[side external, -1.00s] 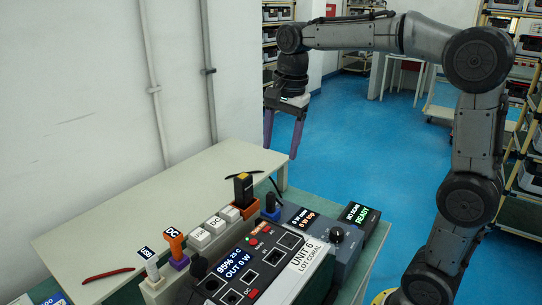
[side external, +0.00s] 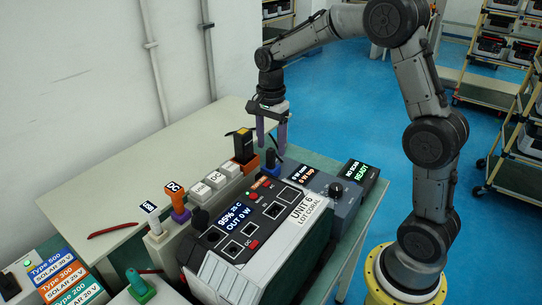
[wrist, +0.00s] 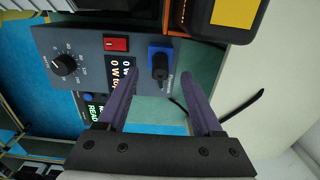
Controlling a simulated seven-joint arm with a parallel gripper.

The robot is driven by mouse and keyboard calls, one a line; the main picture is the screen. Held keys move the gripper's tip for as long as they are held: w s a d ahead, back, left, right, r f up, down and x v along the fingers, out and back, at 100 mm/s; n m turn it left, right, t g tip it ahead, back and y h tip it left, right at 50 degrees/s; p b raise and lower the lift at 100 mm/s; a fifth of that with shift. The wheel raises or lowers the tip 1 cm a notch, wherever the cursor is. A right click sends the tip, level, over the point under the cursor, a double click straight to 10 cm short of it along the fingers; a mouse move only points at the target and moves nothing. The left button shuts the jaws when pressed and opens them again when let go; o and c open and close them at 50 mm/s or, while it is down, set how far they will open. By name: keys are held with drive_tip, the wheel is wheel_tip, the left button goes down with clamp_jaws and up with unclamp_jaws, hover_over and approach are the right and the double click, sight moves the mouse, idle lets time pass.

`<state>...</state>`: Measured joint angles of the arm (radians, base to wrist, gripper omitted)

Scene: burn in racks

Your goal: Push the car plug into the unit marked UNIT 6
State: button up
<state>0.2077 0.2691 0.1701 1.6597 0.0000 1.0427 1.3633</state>
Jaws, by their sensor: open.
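UNIT 6 (side external: 306,208) is a dark and white box with a lit screen and several square sockets on its sloping top, in the side view. A black plug stands upright in a blue holder (side external: 271,166) behind it; this also shows in the wrist view as a black plug (wrist: 161,66) on a blue square (wrist: 152,49). I take it for the car plug, but cannot read a name on it. My gripper (side external: 271,149) is open and empty, pointing down above this plug. In the wrist view its purple fingers (wrist: 158,75) straddle the plug, apparently without touching it.
A black and yellow plug in an orange holder (side external: 244,165) stands close left of my gripper. White USB and DC blocks (side external: 215,180), an orange DC plug (side external: 176,200) and a white USB plug (side external: 153,217) line up beyond. A grey meter box (side external: 325,195) with a knob sits right.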

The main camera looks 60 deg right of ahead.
sight(271, 162)
drive_tip(key=shift+f, duration=2.45)
clamp_jaws()
